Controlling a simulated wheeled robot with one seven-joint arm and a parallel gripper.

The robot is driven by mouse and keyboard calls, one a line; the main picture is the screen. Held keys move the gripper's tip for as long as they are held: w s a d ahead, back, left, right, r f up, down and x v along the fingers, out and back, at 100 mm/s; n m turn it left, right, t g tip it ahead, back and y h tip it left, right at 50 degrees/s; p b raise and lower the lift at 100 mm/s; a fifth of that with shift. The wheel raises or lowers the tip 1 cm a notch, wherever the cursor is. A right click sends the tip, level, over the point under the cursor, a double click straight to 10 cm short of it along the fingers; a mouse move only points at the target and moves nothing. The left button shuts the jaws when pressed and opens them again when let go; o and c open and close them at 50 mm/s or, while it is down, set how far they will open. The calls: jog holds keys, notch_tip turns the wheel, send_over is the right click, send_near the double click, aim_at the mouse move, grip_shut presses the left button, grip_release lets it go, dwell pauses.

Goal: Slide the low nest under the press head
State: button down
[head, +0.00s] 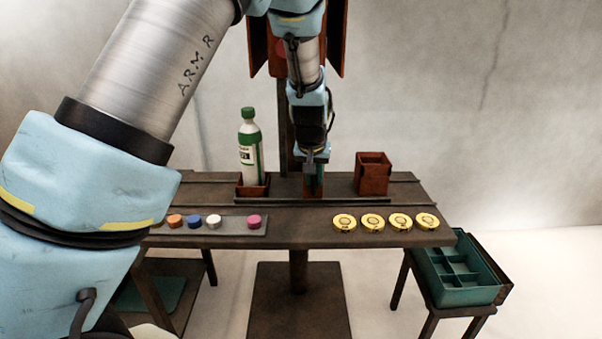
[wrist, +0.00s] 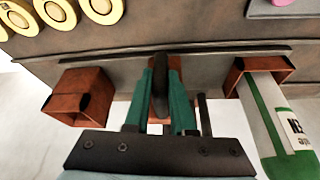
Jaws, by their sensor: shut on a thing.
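The low nest (head: 253,191) is a shallow red-brown box left of centre on the table; it also shows at right in the wrist view (wrist: 237,76). A white and green bottle (head: 249,150) stands upright in it. My gripper (head: 313,188) points down at the table, right of the low nest and apart from it. In the wrist view its green fingers (wrist: 160,75) are shut on a dark upright piece (wrist: 160,92), perhaps a handle. What that piece joins is hidden. The press head is not clearly visible; my arm covers much of the press frame (head: 258,40).
A taller, empty red-brown box (head: 373,175) stands to the right. A low rail (head: 350,200) runs along the table. In front lie several yellow discs (head: 372,222) and a strip of coloured caps (head: 235,228). A green divided crate (head: 455,297) is on a stool at right.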

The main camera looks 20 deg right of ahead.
jog(key=s+d+p, duration=0.3)
jog(key=s+d, duration=0.2)
jog(key=d, duration=0.7)
jog(key=shift+s+d+p, duration=0.3)
jog(key=shift+s+p, duration=0.1)
jog(key=shift+s+d+r, duration=0.1)
jog(key=shift+d, duration=0.05)
jog(key=c, duration=1)
grip_release()
jog(key=shift+d, duration=0.1)
jog(key=shift+o, duration=1.2)
jog(key=b+v, duration=0.3)
jog(key=v, duration=0.7)
jog(key=shift+a+r, duration=0.3)
